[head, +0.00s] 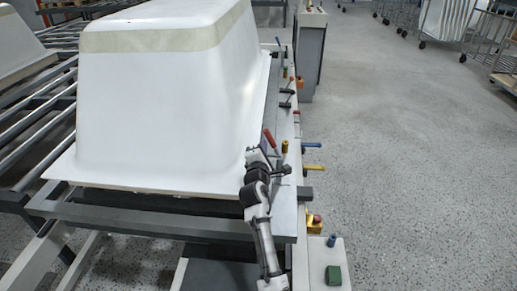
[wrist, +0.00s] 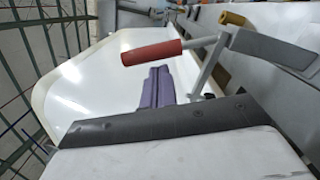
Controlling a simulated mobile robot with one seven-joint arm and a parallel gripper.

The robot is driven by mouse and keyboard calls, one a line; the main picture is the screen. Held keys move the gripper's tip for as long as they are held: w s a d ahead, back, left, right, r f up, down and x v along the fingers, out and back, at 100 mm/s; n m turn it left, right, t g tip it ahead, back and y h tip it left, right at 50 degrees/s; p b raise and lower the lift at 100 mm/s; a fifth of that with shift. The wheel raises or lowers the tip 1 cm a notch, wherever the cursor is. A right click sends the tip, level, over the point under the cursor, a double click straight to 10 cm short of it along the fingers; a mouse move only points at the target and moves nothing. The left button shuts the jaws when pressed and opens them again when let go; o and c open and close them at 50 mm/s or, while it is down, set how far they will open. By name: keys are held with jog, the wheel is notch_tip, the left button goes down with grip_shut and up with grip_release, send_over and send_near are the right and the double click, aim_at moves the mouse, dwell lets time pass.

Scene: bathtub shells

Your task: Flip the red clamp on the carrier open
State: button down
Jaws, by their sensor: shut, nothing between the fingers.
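The red clamp shows in the head view as a red handle (head: 269,139), tilted, at the right edge of the white tub shell. In the wrist view the clamp's red grip (wrist: 152,52) lies across the upper middle, joined to a grey metal lever and bracket on its right. My gripper (head: 264,147) is beside the clamp. Its purple fingers (wrist: 158,72) are shut together and empty, with their tips just below the red grip in the picture. I cannot tell whether they touch it. The clamp's base is partly hidden behind my gripper.
The white tub shell (head: 160,110) sits on the grey carrier (head: 150,222), close to the left of my gripper. Other clamps with blue (head: 332,240), yellow (head: 313,172) and orange handles line the carrier's right side. Open floor (head: 420,170) lies to the right.

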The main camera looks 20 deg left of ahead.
jog(key=shift+r, duration=0.1)
dwell(0.3)
jog(key=shift+d+r+m, duration=0.1)
jog(key=shift+d+m, duration=0.1)
jog(key=shift+m, duration=0.1)
